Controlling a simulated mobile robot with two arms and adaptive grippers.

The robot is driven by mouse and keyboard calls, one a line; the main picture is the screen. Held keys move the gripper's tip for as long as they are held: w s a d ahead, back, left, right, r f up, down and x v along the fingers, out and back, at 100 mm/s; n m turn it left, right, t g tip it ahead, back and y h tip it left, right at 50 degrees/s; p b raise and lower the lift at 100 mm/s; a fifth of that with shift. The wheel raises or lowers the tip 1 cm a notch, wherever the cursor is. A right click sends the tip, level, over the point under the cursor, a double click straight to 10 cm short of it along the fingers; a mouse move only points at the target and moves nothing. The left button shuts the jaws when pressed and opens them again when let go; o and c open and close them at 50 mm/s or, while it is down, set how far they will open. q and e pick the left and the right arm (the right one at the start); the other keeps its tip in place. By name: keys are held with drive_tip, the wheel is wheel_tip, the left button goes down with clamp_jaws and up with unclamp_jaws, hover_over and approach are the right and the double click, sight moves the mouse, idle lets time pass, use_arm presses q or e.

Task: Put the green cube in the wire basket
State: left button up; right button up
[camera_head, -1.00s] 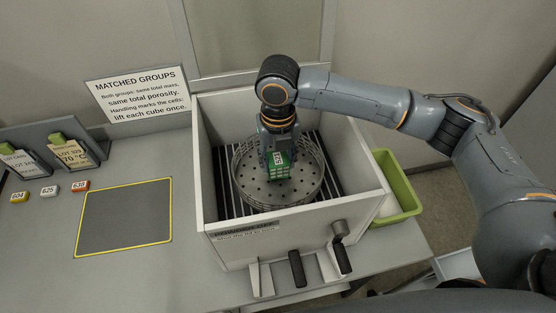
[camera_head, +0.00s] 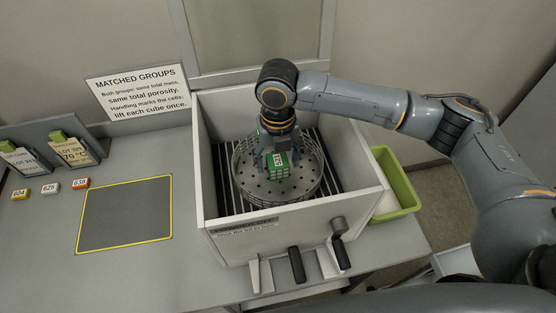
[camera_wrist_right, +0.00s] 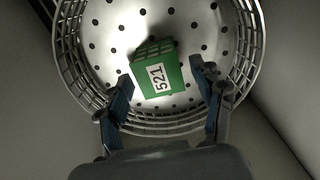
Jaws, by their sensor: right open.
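The green cube (camera_head: 277,170), with a white label, is inside the round wire basket (camera_head: 316,184), over its perforated metal floor. In the right wrist view the cube (camera_wrist_right: 168,78) shows the label 521 and sits a little turned. My right gripper (camera_head: 277,157) reaches down into the basket from above. Its fingers are spread on either side of the cube, with gaps showing in the right wrist view (camera_wrist_right: 161,74). My left gripper is not in view.
The basket stands on dark bars inside a white-walled box (camera_head: 208,190) with handles in front. A green bin (camera_head: 402,185) is to the right. On the left lie a yellow-edged grey mat (camera_head: 125,215), several small numbered blocks (camera_head: 50,188) and card holders.

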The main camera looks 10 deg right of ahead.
sight(278, 161)
wheel_tip(278, 161, up, 12)
drive_tip(key=b, duration=0.2)
drive_tip(key=shift+f+b, duration=0.15)
drive_tip(key=shift+b, duration=0.2)
